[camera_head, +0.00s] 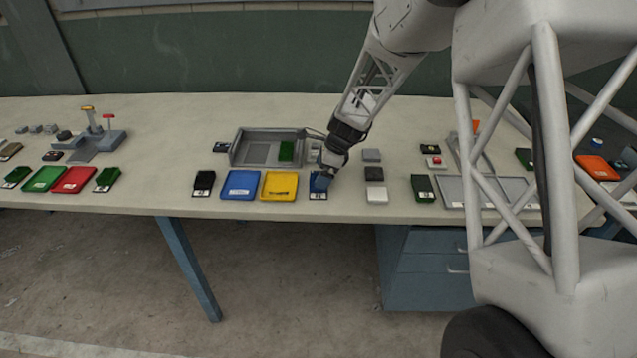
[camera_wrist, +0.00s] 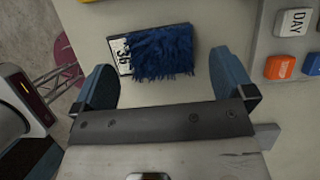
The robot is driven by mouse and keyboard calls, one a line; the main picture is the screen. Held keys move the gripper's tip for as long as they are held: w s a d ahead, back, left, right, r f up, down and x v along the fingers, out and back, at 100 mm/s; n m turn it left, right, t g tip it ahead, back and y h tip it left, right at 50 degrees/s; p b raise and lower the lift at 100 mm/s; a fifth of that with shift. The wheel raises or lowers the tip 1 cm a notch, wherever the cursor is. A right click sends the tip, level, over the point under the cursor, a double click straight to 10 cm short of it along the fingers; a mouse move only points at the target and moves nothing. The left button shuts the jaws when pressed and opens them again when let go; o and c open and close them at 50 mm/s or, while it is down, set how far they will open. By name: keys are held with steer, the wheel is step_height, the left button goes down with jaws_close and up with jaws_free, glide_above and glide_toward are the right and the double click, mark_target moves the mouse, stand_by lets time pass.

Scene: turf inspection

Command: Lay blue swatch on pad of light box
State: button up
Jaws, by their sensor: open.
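The blue swatch (camera_wrist: 165,52), a tufted blue piece on a tag marked 36, lies on the bench. In the head view, the blue swatch (camera_head: 318,186) is partly covered by my gripper (camera_head: 325,172). In the wrist view, my gripper (camera_wrist: 165,82) is open, with one finger on each side of the swatch's near end and nothing held. The light box (camera_head: 238,150), a grey open-fronted box, stands behind and left of the swatch. A darker grey pad (camera_head: 258,153) shows on its floor, with a green swatch (camera_head: 286,150) in its right part.
A yellow tray (camera_head: 279,186) and a blue tray (camera_head: 241,185) lie left of the blue swatch. A black swatch (camera_head: 204,183) lies beyond them. Grey and white blocks (camera_head: 376,194) stand to the right. A button panel with a DAY key (camera_wrist: 294,22) is close by my right finger.

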steer(key=shift+x, duration=1.1)
steer(key=shift+c, duration=0.3)
steer(key=c, duration=0.9)
steer(key=shift+r, duration=0.15)
steer(key=shift+r, duration=0.5)
steer(key=shift+s+d+r, duration=0.1)
steer(key=shift+s+r, duration=0.1)
steer(key=shift+r, duration=0.4)
steer(key=shift+s+d+r, duration=0.1)
steer(key=shift+s+r, duration=0.05)
steer(key=shift+r, duration=0.45)
steer(key=s+d, duration=0.1)
steer(key=s, duration=0.4)
steer(key=s+d+r, duration=0.1)
steer(key=s, duration=0.3)
steer(key=s+d, duration=0.2)
steer(key=s, duration=0.3)
steer(key=shift+s+r, duration=0.15)
steer(key=shift+s, duration=0.2)
